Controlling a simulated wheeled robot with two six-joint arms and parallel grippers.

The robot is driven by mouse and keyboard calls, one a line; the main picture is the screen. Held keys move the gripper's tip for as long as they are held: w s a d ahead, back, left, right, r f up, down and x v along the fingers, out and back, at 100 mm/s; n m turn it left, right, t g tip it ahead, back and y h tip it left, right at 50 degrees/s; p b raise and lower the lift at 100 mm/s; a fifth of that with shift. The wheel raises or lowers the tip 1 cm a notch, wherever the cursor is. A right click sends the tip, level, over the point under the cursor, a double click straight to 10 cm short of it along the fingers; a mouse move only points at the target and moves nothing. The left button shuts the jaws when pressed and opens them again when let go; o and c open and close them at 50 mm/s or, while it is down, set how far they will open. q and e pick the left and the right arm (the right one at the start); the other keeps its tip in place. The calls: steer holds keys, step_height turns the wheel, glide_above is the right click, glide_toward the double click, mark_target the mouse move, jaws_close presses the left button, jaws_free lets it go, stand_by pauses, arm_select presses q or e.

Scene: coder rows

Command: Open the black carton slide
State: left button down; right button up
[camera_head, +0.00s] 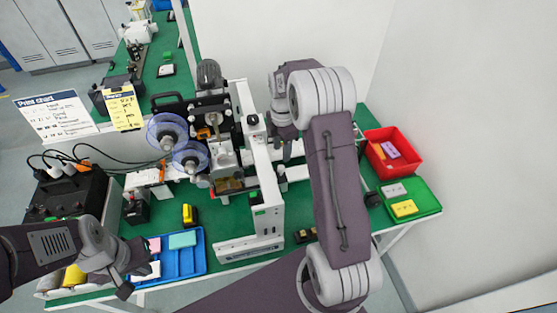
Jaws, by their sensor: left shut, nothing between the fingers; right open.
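The coder machine (262,165) stands mid-bench, with a long white rail frame and two clear-blue reels (167,132) at its left. I cannot tell for certain which dark part is the black carton slide, or whether it is open. My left gripper (134,271) is shut and empty at the blue tray's left end, well apart from the machine. My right gripper (287,150) hangs below its wrist, close to the right side of the machine's rail. It is open, small in view and partly hidden by my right arm.
The blue tray (185,262) holds pink, teal and white blocks. A yellow-black item (189,215) lies behind it. A red bin (405,150) and green tray (425,195) stand at right. A black box (60,200) with cables is at left. My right arm hides some bench.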

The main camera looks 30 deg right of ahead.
mark_target(282, 166)
steer(key=f, duration=0.3)
steer(key=shift+s+d+f, duration=0.1)
steer(key=shift+s+f, duration=0.1)
steer(key=shift+s, duration=0.2)
steer(key=f, duration=0.1)
steer(key=w+f, duration=0.1)
steer(key=f, duration=0.1)
steer(key=f+p, duration=0.1)
steer(key=shift+w+f, duration=0.25)
steer(key=shift+f, duration=0.15)
steer(key=shift+s+f, duration=0.15)
steer(key=shift+f, duration=0.05)
steer(key=shift+s, duration=0.25)
steer(key=shift+w+f, duration=0.1)
steer(key=shift+w, duration=0.1)
jaws_close()
arm_select(q)
steer(key=shift+w+r, duration=0.15)
steer(key=shift+r, duration=0.25)
steer(key=shift+d, duration=0.1)
